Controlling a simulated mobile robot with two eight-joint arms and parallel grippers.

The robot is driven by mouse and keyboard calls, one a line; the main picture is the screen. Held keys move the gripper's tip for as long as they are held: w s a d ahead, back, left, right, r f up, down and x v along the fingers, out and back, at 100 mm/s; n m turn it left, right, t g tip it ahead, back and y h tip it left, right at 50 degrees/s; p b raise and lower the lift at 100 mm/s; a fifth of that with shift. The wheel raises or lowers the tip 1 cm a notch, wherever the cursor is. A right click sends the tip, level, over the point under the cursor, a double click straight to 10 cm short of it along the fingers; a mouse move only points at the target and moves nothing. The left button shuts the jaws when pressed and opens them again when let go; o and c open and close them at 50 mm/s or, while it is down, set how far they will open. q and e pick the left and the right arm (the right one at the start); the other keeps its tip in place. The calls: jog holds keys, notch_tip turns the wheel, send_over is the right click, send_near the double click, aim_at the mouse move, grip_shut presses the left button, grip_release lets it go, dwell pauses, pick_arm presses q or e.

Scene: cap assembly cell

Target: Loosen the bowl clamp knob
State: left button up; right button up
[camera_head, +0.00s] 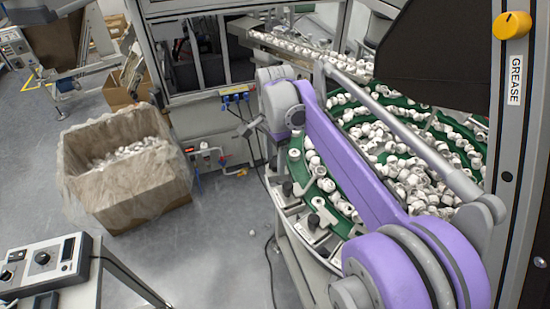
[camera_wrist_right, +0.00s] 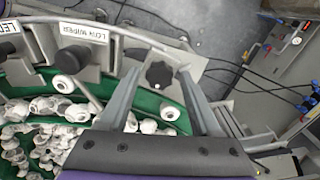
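A black star-shaped knob (camera_wrist_right: 159,75) sits on a grey bracket at the bowl's rim in the right wrist view. I take it for the bowl clamp knob. My right gripper (camera_wrist_right: 159,71) is open and empty, its two grey fingers pointing toward the bracket, one on each side of the knob. A gap shows between each finger and the knob; I cannot tell how far the tips are in depth. In the head view my right arm reaches over the green feeder bowl (camera_head: 295,168); the fingers and the clamp knob cannot be made out there. My left gripper is out of view.
The bowl holds many white caps. A black knob (camera_wrist_right: 74,59) labelled LOW WIPER stands left of the clamp knob. Cables (camera_wrist_right: 270,82) run on the right. In the head view a lined carton (camera_head: 130,205) stands on the floor, with a control box (camera_head: 45,262) at lower left.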

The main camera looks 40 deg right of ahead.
grip_shut()
jog(key=shift+n, duration=0.3)
jog(key=n, duration=2.2)
jog(key=shift+n, duration=0.4)
dwell(0.4)
